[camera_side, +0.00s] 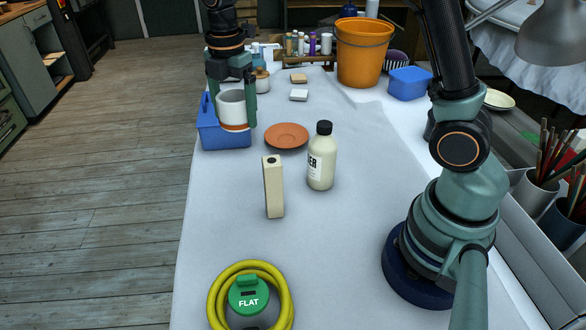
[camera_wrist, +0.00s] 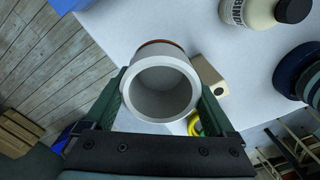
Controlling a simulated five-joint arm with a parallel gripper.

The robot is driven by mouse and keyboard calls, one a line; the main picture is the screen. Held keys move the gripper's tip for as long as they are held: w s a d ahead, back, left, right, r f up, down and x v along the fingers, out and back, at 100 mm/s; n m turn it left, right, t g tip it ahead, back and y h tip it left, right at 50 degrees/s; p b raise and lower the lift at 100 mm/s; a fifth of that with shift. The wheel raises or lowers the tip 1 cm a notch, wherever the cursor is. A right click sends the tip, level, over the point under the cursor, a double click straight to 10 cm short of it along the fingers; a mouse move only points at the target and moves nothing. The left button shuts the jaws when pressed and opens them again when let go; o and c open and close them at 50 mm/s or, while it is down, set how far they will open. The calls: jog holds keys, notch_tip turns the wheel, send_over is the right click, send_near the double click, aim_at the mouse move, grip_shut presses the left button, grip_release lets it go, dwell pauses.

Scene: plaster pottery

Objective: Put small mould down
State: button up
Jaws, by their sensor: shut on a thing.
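The small mould is a white, thick-walled round cup (camera_side: 231,106) with an orange-brown band at its lower end. My gripper (camera_side: 235,120) is shut on it, one finger on each side, at the back left of the table. In the side view the mould overlaps the blue bin (camera_side: 209,134); I cannot tell whether it is above the bin or in front of it. In the wrist view the mould (camera_wrist: 160,98) sits between both fingers, and I look into its open hollow, which appears empty. The mould hides part of the table beneath it.
A terracotta saucer (camera_side: 287,136), a cream bottle with a black cap (camera_side: 322,160) and an upright beige block (camera_side: 273,187) stand mid-table. A yellow hose coil (camera_side: 222,276) surrounds a green FLAT piece (camera_side: 250,297) in front. An orange bucket (camera_side: 362,55) stands behind. White cloth between is bare.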

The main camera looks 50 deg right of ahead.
aim_at(245, 185)
notch_tip(245, 185, down, 17)
jog(key=shift+f, duration=0.2)
jog(key=shift+f, duration=0.1)
dwell(0.4)
jog(key=o, duration=1.3)
notch_tip(245, 185, up, 12)
jog(key=shift+s+d+r+m+t, duration=0.85)
jog(key=shift+s+r+m, duration=1.45)
jog(key=shift+m, duration=1)
jog(key=shift+s+d+r+m+t, duration=0.5)
jog(key=shift+s+r+m+t, duration=0.5)
jog(key=shift+s+r+m, duration=1.45)
jog(key=shift+s+d+r+m+t, duration=0.85)
jog(key=shift+s+r+m, duration=0.6)
jog(key=shift+s+m, duration=2.1)
